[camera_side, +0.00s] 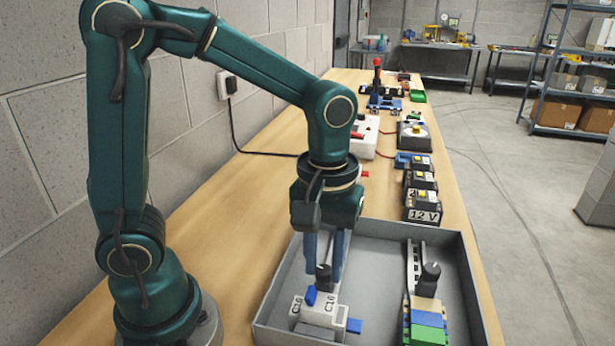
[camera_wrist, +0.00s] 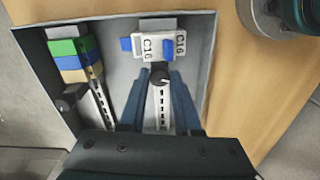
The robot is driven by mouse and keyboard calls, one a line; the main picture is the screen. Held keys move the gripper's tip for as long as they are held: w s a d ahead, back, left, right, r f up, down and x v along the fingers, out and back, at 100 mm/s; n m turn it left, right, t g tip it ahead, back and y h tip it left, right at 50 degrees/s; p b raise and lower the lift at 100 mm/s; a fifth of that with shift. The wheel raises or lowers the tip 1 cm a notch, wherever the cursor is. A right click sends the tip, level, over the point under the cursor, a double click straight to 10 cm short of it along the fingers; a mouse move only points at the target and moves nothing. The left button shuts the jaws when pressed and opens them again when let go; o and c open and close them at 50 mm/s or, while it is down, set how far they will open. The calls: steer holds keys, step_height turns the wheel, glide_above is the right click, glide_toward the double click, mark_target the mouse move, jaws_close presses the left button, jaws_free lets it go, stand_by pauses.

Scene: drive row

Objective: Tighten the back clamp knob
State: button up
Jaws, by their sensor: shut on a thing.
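A black clamp knob (camera_side: 323,278) stands at the end of the white C16 breakers (camera_side: 318,312) in the grey tray. My gripper (camera_side: 325,272) points down with its blue fingers shut on this knob, one on each side. In the wrist view the knob (camera_wrist: 159,78), with a pale line on its top, sits between the fingertips (camera_wrist: 160,76). A second black clamp knob (camera_side: 430,274) stands on the other rail, beside the green, blue and tan terminal blocks (camera_side: 427,322). It also shows in the wrist view (camera_wrist: 70,95), apart from my gripper.
The tray walls (camera_side: 478,290) surround both slotted rails (camera_side: 413,262). Several black 12 V units (camera_side: 423,206) stand in a row beyond the tray. A white box (camera_side: 362,138) and other parts stand farther along the bench. The bench left of the tray is clear.

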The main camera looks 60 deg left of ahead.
mark_target(323, 271)
steer(key=shift+s+d, duration=0.1)
steer(key=m, duration=1.5)
steer(key=o, duration=1.6)
steer(key=shift+r, duration=3.5)
